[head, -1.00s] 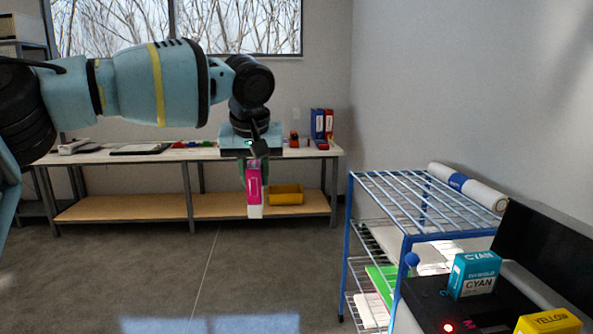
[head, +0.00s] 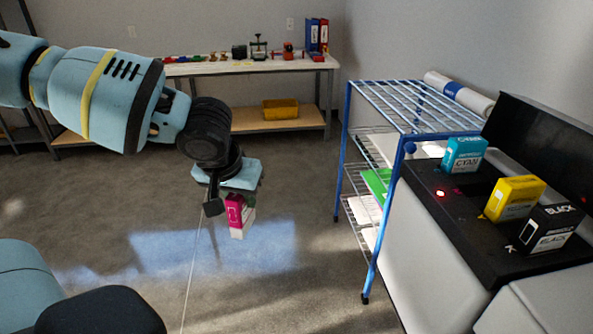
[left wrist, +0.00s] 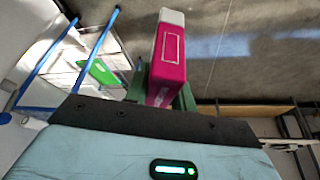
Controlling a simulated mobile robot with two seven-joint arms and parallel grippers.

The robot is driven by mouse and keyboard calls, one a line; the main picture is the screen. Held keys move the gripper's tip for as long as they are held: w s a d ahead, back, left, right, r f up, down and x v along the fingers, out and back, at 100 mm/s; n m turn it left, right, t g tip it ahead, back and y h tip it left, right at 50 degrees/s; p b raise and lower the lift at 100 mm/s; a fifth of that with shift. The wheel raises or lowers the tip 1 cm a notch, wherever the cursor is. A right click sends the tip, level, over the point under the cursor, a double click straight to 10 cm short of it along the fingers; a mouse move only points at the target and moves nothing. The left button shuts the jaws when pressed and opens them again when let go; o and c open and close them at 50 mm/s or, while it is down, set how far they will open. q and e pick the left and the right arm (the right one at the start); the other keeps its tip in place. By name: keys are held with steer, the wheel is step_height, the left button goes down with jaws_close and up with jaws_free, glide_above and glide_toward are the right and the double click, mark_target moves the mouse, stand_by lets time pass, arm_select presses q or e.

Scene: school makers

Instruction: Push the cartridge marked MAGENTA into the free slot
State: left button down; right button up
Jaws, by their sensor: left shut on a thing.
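The magenta cartridge (head: 237,213), with a pale end, is held by my left gripper (head: 228,196) in mid-air over the floor, left of the blue rack. It also shows in the left wrist view (left wrist: 168,60), between green fingers (left wrist: 184,97). The printer (head: 462,215) stands at the right with its lid up. A cyan cartridge (head: 464,155), a yellow cartridge (head: 514,198) and a black cartridge (head: 545,231) sit in its black top. A gap with a lit red light (head: 440,194) beside it lies between cyan and yellow. My right gripper is not in view.
A bench (head: 240,67) with a yellow bin (head: 281,109) stands at the back. The floor around the gripper is open.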

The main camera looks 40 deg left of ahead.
arm_select(q)
steer(key=s+a+f+n, duration=0.35)
steer(key=s+a, duration=0.25)
steer(key=a, duration=0.2)
steer(key=d+f, duration=0.1)
steer(key=d, duration=0.2)
steer(key=w+d+f+m, duration=0.1)
steer(key=d+f, duration=0.1)
steer(key=d, duration=0.1)
steer(key=w+d+f+m, duration=0.1)
steer(key=d+f, duration=0.1)
steer(key=d, duration=0.1)
steer(key=shift+w+d+m, duration=0.25)
steer(key=shift+d, duration=0.05)
steer(key=w+d+r+m+h, duration=0.1)
steer(key=d+m, duration=0.4)
steer(key=d, duration=1)
steer(key=shift+w+d+r+h, duration=0.3)
steer(key=shift+w+r, duration=0.5)
steer(key=shift+r, duration=0.05)
steer(key=shift+a, duration=0.1)
